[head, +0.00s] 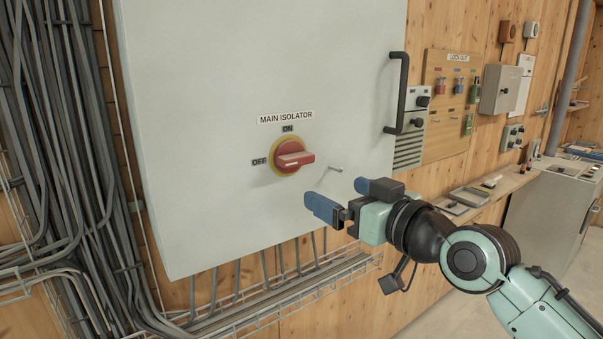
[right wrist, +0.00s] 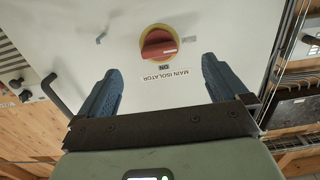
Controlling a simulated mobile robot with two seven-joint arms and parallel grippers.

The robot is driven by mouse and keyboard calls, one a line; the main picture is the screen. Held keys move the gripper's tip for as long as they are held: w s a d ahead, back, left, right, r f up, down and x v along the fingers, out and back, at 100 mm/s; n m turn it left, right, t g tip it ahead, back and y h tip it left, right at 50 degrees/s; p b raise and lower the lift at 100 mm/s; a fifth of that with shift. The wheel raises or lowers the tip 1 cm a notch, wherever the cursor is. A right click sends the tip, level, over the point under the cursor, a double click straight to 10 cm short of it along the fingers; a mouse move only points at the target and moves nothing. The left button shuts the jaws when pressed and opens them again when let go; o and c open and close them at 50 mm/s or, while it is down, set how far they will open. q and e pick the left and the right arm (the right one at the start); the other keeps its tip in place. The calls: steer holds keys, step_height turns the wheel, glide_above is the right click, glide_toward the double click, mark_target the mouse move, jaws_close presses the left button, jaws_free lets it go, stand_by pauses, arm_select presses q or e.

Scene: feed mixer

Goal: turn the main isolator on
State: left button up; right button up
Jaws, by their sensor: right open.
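The main isolator (head: 292,157) is a red rotary handle on a yellow disc, set in a grey cabinet door. Its handle lies roughly level, in line with the OFF label (head: 259,162) at its left; the ON label (head: 288,129) is above it. In the right wrist view the isolator (right wrist: 158,43) shows upside down, beyond the blue fingertips. My right gripper (head: 337,195) is open and empty, below and to the right of the handle and apart from it. It also shows in the right wrist view (right wrist: 161,70). My left gripper is not in view.
A small metal peg (head: 335,169) sticks out of the cabinet door (head: 220,90) right of the isolator. A black door handle (head: 399,95) stands farther right. Thick cables (head: 75,150) run down the left, and a wire cable tray (head: 285,292) runs below. A lock-out board (head: 447,142) hangs at right.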

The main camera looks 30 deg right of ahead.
mark_target(301, 162)
steer(key=w+p, duration=0.1)
steer(key=w, duration=0.3)
steer(key=w+r+p, duration=0.1)
steer(key=w, duration=0.3)
steer(key=w+r+p, duration=0.1)
steer(key=w, duration=0.2)
steer(key=shift+w+a, duration=0.2)
steer(key=shift+w, duration=0.2)
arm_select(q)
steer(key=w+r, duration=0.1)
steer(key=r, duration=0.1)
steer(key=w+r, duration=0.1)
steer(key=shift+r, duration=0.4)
arm_select(e)
steer(key=c, duration=1)
